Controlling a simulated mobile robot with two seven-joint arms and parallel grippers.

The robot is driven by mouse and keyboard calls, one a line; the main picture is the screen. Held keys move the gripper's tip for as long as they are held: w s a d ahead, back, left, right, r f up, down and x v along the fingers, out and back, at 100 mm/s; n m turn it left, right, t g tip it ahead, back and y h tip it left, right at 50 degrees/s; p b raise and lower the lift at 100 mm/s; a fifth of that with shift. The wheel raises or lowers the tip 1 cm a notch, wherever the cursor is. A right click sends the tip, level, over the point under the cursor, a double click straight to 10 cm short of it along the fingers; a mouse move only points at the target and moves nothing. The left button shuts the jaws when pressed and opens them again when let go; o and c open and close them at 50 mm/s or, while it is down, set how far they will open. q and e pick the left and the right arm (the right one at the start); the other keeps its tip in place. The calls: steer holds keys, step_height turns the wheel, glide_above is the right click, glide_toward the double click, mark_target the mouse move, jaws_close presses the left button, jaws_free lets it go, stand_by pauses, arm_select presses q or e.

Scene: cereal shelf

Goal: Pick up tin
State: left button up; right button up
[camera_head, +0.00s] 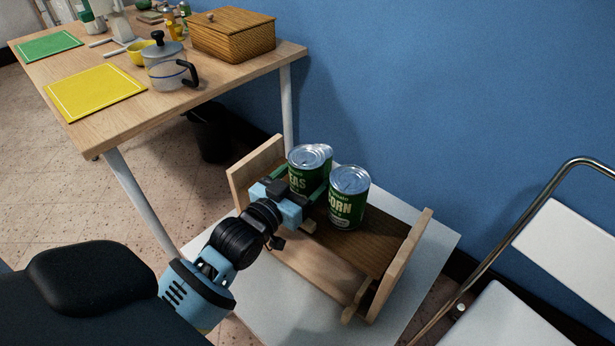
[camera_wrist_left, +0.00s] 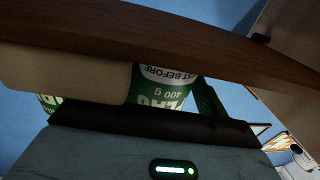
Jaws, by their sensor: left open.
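A green peas tin (camera_head: 305,177) with a silver lid stands upright on the wooden shelf (camera_head: 385,242). A corn tin (camera_head: 348,200) stands upright to its right, and part of another tin's lid (camera_head: 326,151) shows behind the peas tin. My left gripper (camera_head: 304,186) is open at the peas tin, with green fingers at its left and right sides; contact cannot be told. In the left wrist view the peas tin (camera_wrist_left: 163,88) shows with its lettering upside down, beside a green finger. A wooden board hides part of it. My right gripper is not in view.
The shelf has raised wooden end panels (camera_head: 410,245) and rests on a white surface (camera_head: 275,315) by the blue wall. A table (camera_head: 120,110) with a pot (camera_head: 168,70) and a wooden box (camera_head: 232,36) stands behind left. A white folding chair (camera_head: 570,245) is at right.

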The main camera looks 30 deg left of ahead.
arm_select(q)
steer(key=shift+w, duration=0.75)
steer(key=c, duration=1)
steer(key=shift+c, duration=0.4)
steer(key=shift+r, duration=0.1)
